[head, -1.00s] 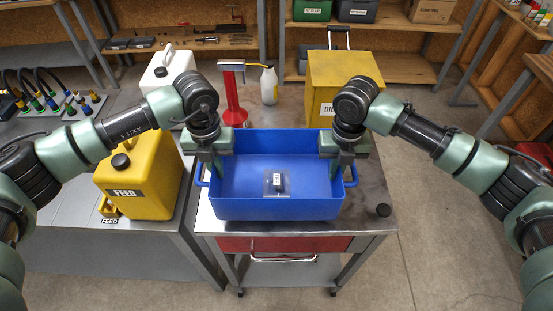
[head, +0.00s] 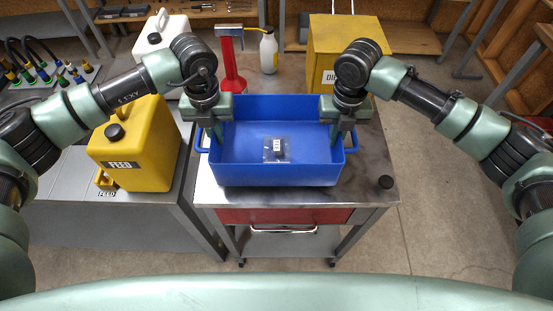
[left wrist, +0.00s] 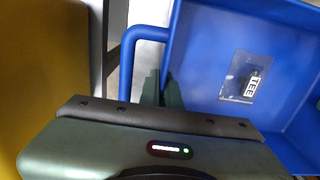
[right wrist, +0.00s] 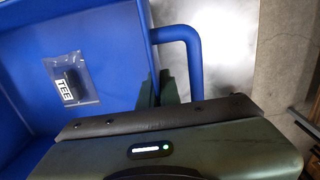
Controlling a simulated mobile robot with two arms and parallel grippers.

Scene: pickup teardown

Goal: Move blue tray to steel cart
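The blue tray (head: 275,175) is over the steel top of the cart (head: 300,200), level, and appears to rest on it. A clear bag (head: 277,150) with a small dark part and a label lies inside. My left gripper (head: 209,137) is shut on the tray's left wall, one finger inside and one outside, beside the handle; the left wrist view shows this handle (left wrist: 127,50). My right gripper (head: 341,135) is shut on the right wall the same way, beside the right handle (right wrist: 194,60). The tray's underside is hidden.
A yellow FEED can (head: 135,150) stands on the grey bench at left. Behind the tray are a red stand (head: 232,70), a white bottle (head: 268,50) and a yellow box (head: 340,45). A black knob (head: 386,182) is at the cart's front right. The cart's front strip is bare.

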